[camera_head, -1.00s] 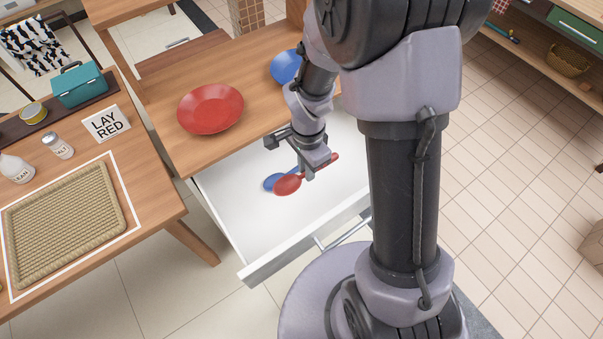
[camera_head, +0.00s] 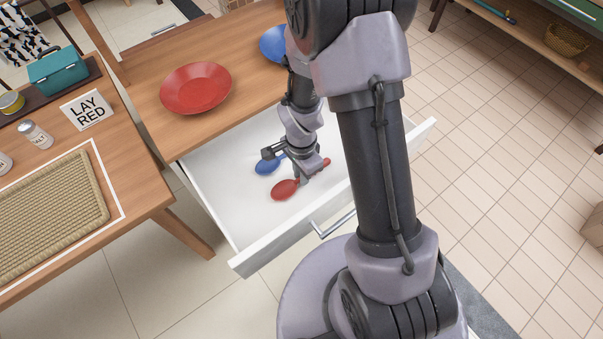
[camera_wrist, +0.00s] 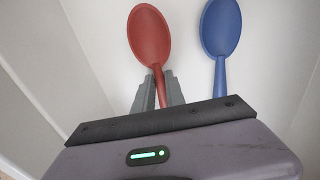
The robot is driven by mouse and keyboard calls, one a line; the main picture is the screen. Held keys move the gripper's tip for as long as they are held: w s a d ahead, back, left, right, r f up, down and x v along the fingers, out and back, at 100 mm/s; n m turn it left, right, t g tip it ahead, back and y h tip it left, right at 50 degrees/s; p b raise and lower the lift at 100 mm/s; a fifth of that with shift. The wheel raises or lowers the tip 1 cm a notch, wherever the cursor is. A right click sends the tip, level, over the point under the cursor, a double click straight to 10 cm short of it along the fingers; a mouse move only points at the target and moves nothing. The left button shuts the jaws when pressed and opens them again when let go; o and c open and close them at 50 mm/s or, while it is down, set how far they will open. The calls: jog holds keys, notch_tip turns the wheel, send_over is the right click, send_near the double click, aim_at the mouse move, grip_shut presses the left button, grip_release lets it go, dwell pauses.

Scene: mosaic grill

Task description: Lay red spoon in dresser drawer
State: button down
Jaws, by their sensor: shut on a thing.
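The red spoon (camera_head: 285,190) is inside the open white dresser drawer (camera_head: 222,205), low over its floor; I cannot tell whether it touches the floor. My gripper (camera_head: 303,180) is shut on its handle. In the wrist view the red spoon (camera_wrist: 149,38) stands out between the two fingers of my gripper (camera_wrist: 158,90), bowl pointing away. A blue spoon (camera_head: 266,166) lies in the drawer beside it, apart from it, and also shows in the wrist view (camera_wrist: 220,30). My wrist hides part of the blue spoon's handle in the head view.
A red plate (camera_head: 196,88) and a blue plate (camera_head: 275,44) sit on the dresser top above the drawer. The drawer's front wall (camera_head: 290,232) is near my base. A table at left holds a woven mat (camera_head: 50,205) and a "LAY RED" sign (camera_head: 86,110).

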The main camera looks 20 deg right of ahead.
jog(key=c, duration=1.4)
grip_release()
notch_tip(320, 180, up, 24)
jog(key=s+n+t+p, duration=0.1)
jog(key=n+t+p, duration=0.15)
jog(key=p, duration=0.35)
jog(key=s+a+r+n+t, duration=0.1)
jog(key=s+r+n, duration=0.1)
jog(key=s+r, duration=0.2)
jog(key=s+a+r+n+t+y, duration=0.1)
jog(key=s+r+n, duration=0.2)
jog(key=s+r, duration=0.1)
jog(key=s+a+r+n+t+y, duration=0.1)
jog(key=s+a+r+n, duration=0.1)
jog(key=r, duration=0.3)
jog(key=shift+s+r+n, duration=0.15)
jog(key=shift+s+n, duration=0.1)
jog(key=shift+s, duration=0.65)
